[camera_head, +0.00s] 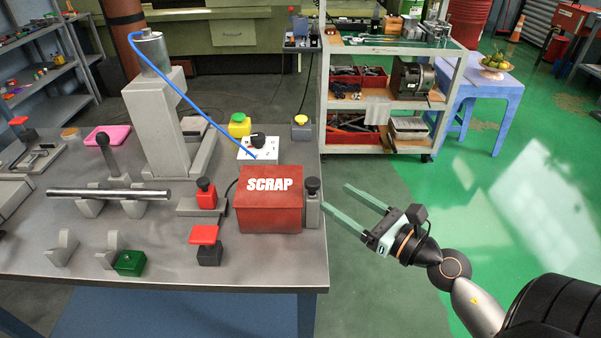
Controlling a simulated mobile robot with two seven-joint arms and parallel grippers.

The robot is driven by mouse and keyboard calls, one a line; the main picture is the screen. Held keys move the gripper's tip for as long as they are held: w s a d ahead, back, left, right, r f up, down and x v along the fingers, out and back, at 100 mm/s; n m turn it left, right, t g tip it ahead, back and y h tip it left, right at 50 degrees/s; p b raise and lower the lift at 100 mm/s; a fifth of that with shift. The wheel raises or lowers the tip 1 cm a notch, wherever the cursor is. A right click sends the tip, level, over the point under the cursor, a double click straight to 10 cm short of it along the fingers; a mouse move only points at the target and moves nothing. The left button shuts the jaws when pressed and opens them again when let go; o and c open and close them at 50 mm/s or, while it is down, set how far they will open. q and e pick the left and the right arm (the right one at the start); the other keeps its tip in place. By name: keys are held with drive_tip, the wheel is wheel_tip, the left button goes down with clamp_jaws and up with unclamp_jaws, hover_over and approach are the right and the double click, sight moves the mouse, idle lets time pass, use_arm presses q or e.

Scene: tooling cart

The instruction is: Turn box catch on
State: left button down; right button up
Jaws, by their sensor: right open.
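A red box (270,209) marked SCRAP stands at the right end of the grey metal bench. On its right side is a grey upright piece (312,212) with a black knob (312,185) on top, which looks like the box catch. Whether it is on or off I cannot tell. My right gripper (335,196) is open and empty, just right of the knob and beyond the bench's right edge. Its two pale green fingers point left toward the catch and appear apart from it. My left gripper is not in view.
A shelved cart (385,148) stands behind. Green floor lies open at right.

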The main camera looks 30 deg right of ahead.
sight(313, 181)
drive_tip(key=p+x, duration=0.3)
drive_tip(key=x, duration=0.7)
drive_tip(key=shift+w+r, duration=0.1)
drive_tip(key=shift+w, duration=0.05)
drive_tip(key=shift+w+a, duration=0.15)
drive_tip(key=shift+w, duration=0.45)
clamp_jaws()
